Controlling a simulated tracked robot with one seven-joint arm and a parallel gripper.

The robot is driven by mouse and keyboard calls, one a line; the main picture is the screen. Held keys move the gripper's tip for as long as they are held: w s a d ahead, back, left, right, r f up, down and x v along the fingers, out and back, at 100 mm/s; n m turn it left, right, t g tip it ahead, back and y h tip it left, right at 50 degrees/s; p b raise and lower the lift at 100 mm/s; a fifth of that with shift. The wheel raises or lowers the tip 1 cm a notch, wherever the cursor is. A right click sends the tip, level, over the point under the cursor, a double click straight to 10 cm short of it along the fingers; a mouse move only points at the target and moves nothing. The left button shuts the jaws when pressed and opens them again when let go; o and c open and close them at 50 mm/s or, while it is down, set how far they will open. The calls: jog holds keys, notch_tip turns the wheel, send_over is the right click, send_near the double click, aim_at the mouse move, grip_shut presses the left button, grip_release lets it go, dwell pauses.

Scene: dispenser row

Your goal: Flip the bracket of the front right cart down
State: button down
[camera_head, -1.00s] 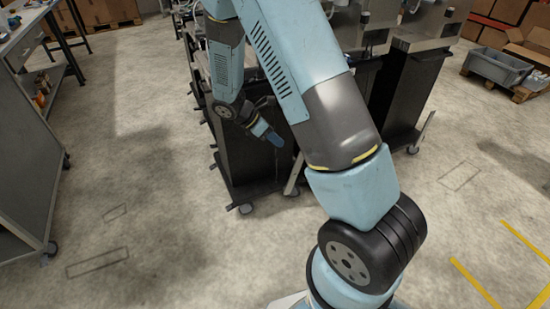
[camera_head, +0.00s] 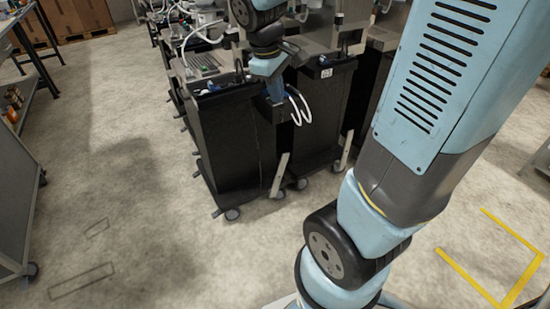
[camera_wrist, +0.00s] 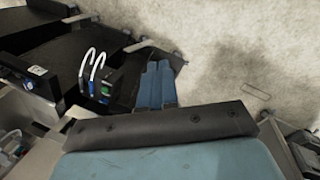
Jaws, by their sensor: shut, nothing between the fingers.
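The right one of the two nearest black carts (camera_head: 321,115) stands in the middle of the head view, with a white label (camera_head: 326,73) near its top. A grey strip, likely its bracket (camera_head: 345,152), stands steeply tilted at its lower right corner. A similar strip (camera_head: 279,175) stands at the lower right of the left cart (camera_head: 235,145). My gripper (camera_head: 275,92) points down by the upper front of the carts, shut and empty, apart from both strips. In the wrist view, its blue fingers (camera_wrist: 156,86) are together. I cannot tell whether they touch a cart.
White looped hoses (camera_head: 300,106) hang close beside my gripper; they also show in the wrist view (camera_wrist: 92,66). A grey workbench (camera_head: 18,200) stands at the left. Open concrete floor (camera_head: 130,190) lies before the carts. Yellow lines (camera_head: 470,275) mark the floor at right.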

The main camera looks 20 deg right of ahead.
jog(key=s+r+m+t+y, duration=0.2)
jog(key=s+r+m+t, duration=0.2)
jog(key=s+r+m, duration=0.3)
jog(key=shift+s+a+r+m+t, duration=0.35)
jog(key=shift+s+r, duration=1.1)
jog(key=shift+s, duration=1.7)
jog(key=shift+s, duration=0.1)
